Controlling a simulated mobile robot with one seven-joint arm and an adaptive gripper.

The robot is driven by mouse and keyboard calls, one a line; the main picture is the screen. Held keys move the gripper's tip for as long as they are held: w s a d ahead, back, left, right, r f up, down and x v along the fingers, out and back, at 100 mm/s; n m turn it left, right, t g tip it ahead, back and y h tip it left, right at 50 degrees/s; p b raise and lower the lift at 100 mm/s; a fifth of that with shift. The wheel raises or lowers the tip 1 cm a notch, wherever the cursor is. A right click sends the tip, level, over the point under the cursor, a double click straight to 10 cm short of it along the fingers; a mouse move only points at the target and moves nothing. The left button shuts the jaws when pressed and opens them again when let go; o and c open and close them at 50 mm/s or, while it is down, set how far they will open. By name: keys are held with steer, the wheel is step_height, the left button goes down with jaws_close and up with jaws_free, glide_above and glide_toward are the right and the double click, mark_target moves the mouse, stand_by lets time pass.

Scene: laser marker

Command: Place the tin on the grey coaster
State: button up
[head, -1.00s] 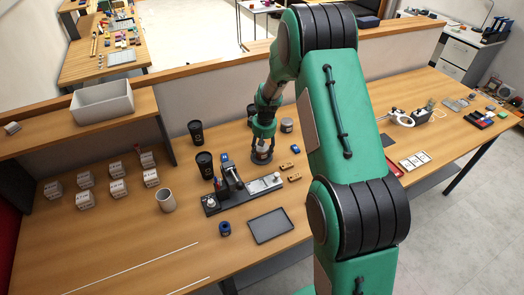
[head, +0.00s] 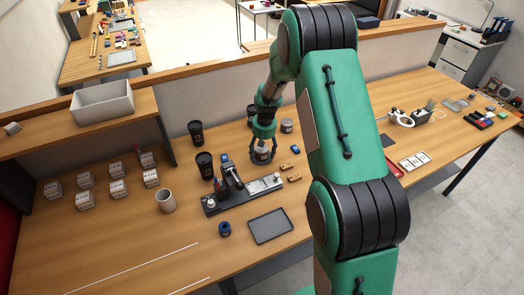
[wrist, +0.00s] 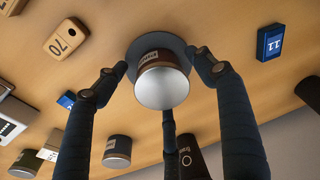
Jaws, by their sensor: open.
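The tin (wrist: 162,80), with a brown label and a silver end, is between my gripper's fingers in the wrist view. The grey coaster (wrist: 139,47) is a round disc under it, and the tin appears to stand upright on it. In the head view the tin (head: 263,155) shows small below my gripper (head: 263,151), and the coaster is mostly hidden there. My gripper (wrist: 165,85) is open, with its three dark fingers spread around the tin. Gaps show between the fingertips and the tin's side.
Wooden blocks (wrist: 66,39) and a blue numbered block (wrist: 270,42) lie close by. Another tin (head: 287,125) and black cups (head: 205,165) stand near my gripper. A marking machine (head: 240,190) is in front, with a dark tray (head: 270,226) beside it. Bare table lies front left.

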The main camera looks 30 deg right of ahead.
steer(key=r, duration=0.3)
steer(key=r+p, duration=0.1)
steer(key=r, duration=0.3)
steer(key=s+r, duration=0.1)
steer(key=r, duration=0.3)
steer(key=shift+s+d+p, duration=0.1)
steer(key=shift+d+p, duration=0.05)
steer(key=shift+p, duration=0.2)
steer(key=shift+s+r, duration=0.1)
steer(key=shift+r, duration=0.35)
step_height(320, 180, up, 15)
steer(key=t, duration=0.1)
glide_above(264, 149)
steer(key=s+a, duration=0.6)
steer(key=s, duration=0.2)
steer(key=s+a+r+t, duration=0.1)
steer(key=s+a+r, duration=0.4)
steer(key=s+r, duration=0.45)
steer(key=s+a+r+m+t, duration=0.1)
steer(key=s+a+r, duration=0.1)
steer(key=s, duration=1)
steer(key=s+a+r+t, duration=0.1)
steer(key=s+a, duration=0.3)
steer(key=s, duration=0.8)
steer(key=shift+s+r+m, duration=0.2)
steer(key=shift+r+m, duration=0.15)
steer(key=shift+m, duration=0.05)
